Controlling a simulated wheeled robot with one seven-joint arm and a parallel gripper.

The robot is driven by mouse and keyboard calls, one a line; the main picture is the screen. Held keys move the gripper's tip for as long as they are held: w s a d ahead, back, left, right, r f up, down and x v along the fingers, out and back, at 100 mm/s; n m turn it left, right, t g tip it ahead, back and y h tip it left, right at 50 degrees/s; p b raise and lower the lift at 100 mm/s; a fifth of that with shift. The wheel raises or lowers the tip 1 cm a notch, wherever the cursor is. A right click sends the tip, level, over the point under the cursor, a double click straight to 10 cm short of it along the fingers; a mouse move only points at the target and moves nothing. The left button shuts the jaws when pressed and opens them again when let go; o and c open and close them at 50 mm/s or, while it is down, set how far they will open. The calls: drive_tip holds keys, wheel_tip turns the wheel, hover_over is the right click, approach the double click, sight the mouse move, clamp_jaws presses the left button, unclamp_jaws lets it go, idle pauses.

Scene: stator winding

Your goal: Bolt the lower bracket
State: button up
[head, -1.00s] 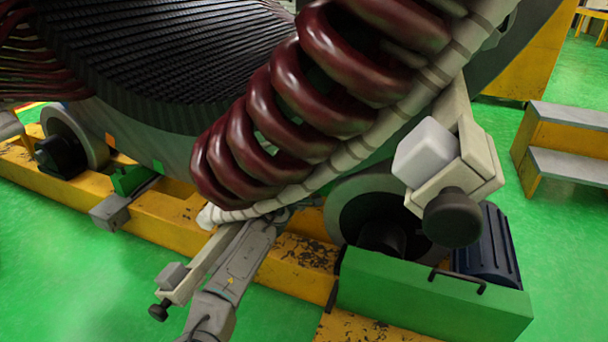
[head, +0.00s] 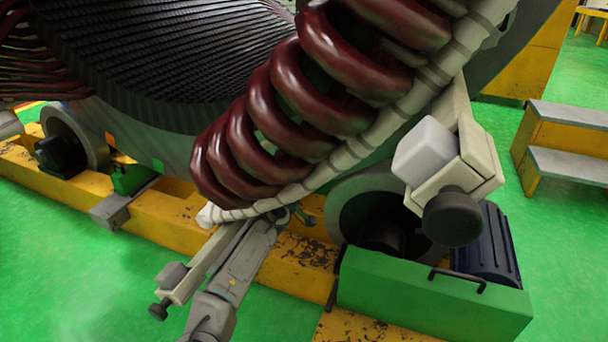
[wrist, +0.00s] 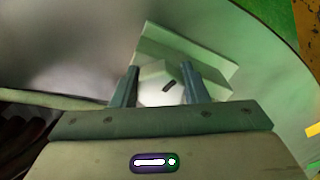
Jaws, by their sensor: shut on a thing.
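My gripper (wrist: 162,86) is shut on a pale piece (wrist: 153,97) with a dark slot in the wrist view, one finger on each side. A cream angled plate (wrist: 195,66) lies just behind that piece, against a smooth grey curved surface; it appears to be the lower bracket, but I cannot tell whether the two touch. In the head view my gripper (head: 298,213) is low beside the end of the dark red coil (head: 255,150), and its grip is too small to make out. No separate bolt can be made out.
A segmented cream band (head: 345,150) runs along the coil. A cream holder with a dark knob (head: 453,218) hangs at right. A yellow beam (head: 185,217), a roller (head: 365,207) and a green housing (head: 430,300) crowd the arm. Green floor is free at lower left.

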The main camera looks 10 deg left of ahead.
drive_tip(key=shift+f+m, duration=0.1)
drive_tip(key=shift+m, duration=1.5)
drive_tip(key=shift+a, duration=0.1)
drive_tip(key=o, duration=1)
drive_tip(key=shift+c, duration=0.2)
drive_tip(key=shift+s, duration=0.1)
drive_tip(key=s+a+p, duration=0.2)
drive_tip(key=s+p, duration=0.2)
drive_tip(key=s, duration=0.9)
drive_tip(key=shift+s, duration=0.25)
